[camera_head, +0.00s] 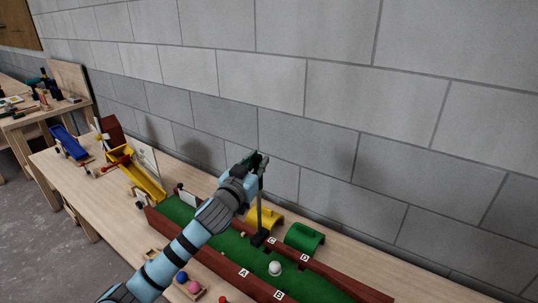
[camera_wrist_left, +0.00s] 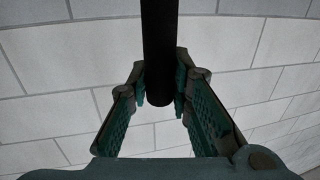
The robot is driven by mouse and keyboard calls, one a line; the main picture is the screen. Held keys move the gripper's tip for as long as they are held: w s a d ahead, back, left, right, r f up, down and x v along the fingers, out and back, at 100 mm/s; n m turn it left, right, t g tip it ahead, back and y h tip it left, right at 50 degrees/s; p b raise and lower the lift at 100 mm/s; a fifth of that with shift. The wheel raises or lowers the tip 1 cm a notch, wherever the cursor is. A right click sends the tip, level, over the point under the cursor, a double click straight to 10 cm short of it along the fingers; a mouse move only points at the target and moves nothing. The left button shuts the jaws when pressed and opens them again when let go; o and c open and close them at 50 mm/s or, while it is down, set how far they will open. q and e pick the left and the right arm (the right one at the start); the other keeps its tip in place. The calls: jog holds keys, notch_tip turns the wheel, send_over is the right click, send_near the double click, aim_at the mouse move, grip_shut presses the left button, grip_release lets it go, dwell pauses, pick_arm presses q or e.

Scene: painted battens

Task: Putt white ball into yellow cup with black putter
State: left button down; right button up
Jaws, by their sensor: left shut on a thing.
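My left gripper (camera_head: 259,163) is shut on the black putter (camera_head: 260,212) near the top of its shaft. The shaft hangs close to upright, with the dark head (camera_head: 260,238) low over the green lane; I cannot tell whether it touches. In the left wrist view the black shaft (camera_wrist_left: 159,45) sits between the finger pads of the gripper (camera_wrist_left: 160,92). The white ball (camera_head: 275,268) is on the green lane, nearer than the putter head and slightly right, apart from it. The yellow cup (camera_head: 265,217), a rounded shape, is at the lane's far side, partly hidden behind the shaft.
A green rounded cup (camera_head: 304,238) is right of the yellow one. Red-brown rails (camera_head: 340,280) edge the green lane (camera_head: 235,250), with lettered tags on them. A small box with blue and pink balls (camera_head: 197,288) is in front. Yellow and blue ramps stand left; a block wall is behind.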

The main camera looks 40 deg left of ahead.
pick_arm(q)
jog(key=shift+w, duration=0.25)
jog(key=shift+s+r, duration=0.35)
jog(key=shift+s, duration=0.2)
jog(key=shift+s+r, duration=0.1)
notch_tip(320, 180, down, 12)
jog(key=b, duration=0.8)
jog(key=shift+r, duration=0.2)
pick_arm(e)
notch_tip(320, 180, down, 8)
jog(key=shift+s, duration=0.2)
pick_arm(q)
jog(key=shift+d, duration=0.1)
